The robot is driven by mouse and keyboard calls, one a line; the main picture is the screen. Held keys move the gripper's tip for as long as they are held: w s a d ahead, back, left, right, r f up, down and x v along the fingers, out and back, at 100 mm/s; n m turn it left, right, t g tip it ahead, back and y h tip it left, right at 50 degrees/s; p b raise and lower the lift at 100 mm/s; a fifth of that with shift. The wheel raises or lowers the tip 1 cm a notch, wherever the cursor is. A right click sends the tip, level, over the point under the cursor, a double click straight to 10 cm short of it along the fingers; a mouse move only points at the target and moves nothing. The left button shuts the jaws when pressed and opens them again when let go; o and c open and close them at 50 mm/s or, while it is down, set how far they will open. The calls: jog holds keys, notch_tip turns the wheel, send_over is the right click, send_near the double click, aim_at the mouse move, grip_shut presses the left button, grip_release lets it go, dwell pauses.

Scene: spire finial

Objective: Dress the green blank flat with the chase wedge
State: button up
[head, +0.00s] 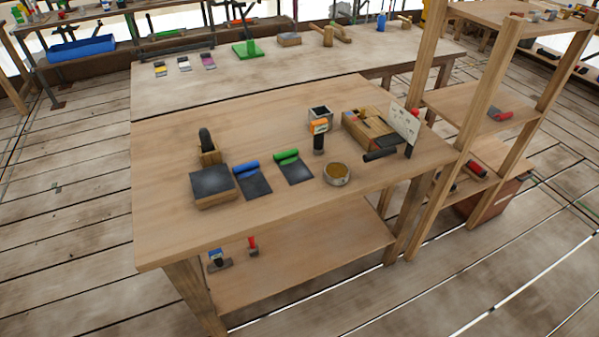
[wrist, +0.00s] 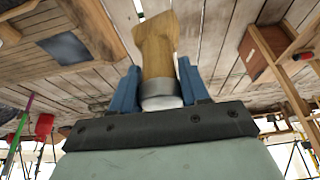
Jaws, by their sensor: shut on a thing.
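The green blank (head: 293,169) is a dark flat sheet with a green roll along its far edge, lying on the front table in the head view. The sheet looks flat, but its surface is too small to judge finely. In the wrist view my gripper (wrist: 158,88) has blue fingers shut on a wooden tool, which I take for the chase wedge (wrist: 155,45). It has a metal band and a pale end near the palm, and its wood widens away from me. My gripper is out of the head view, so its distance from the blank cannot be told.
A dark sheet with a blue roll (head: 253,181) lies left of the green one. A dark-topped block (head: 213,186), a round pot (head: 337,174) and an orange-topped tool (head: 319,136) stand nearby. The table's front left is clear. A wooden shelf rack (head: 485,90) rises at right.

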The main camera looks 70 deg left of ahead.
dwell(0.3)
jog(key=s+a+r+n+y, duration=0.1)
jog(key=s+a+n, duration=0.15)
jog(key=a, duration=1.05)
jog(key=s+a+r+n+g+y, duration=0.15)
jog(key=s+a, duration=0.25)
jog(key=a, duration=0.9)
jog(key=s+a+n+t, duration=0.1)
jog(key=s+a+n, duration=0.2)
jog(key=a, duration=1)
jog(key=s+a+r+n+g+y, duration=0.1)
jog(key=s+a+r+n, duration=0.2)
jog(key=s+a, duration=0.85)
jog(key=s+a+r+n+g, duration=0.1)
jog(key=s+a+r+n, duration=0.1)
jog(key=s+a, duration=0.95)
jog(key=s+a+r+n+g+y, duration=0.1)
jog(key=s+a+r+n, duration=0.35)
jog(key=a, duration=1.25)
jog(key=s+a+m, duration=0.1)
jog(key=a+m, duration=0.1)
jog(key=a, duration=0.5)
jog(key=shift+n, duration=0.25)
jog(key=shift+s+d+f, duration=0.1)
jog(key=shift+f, duration=1.1)
jog(key=shift+s+f, duration=0.1)
jog(key=shift+f, duration=1.05)
jog(key=shift+f, duration=1.9)
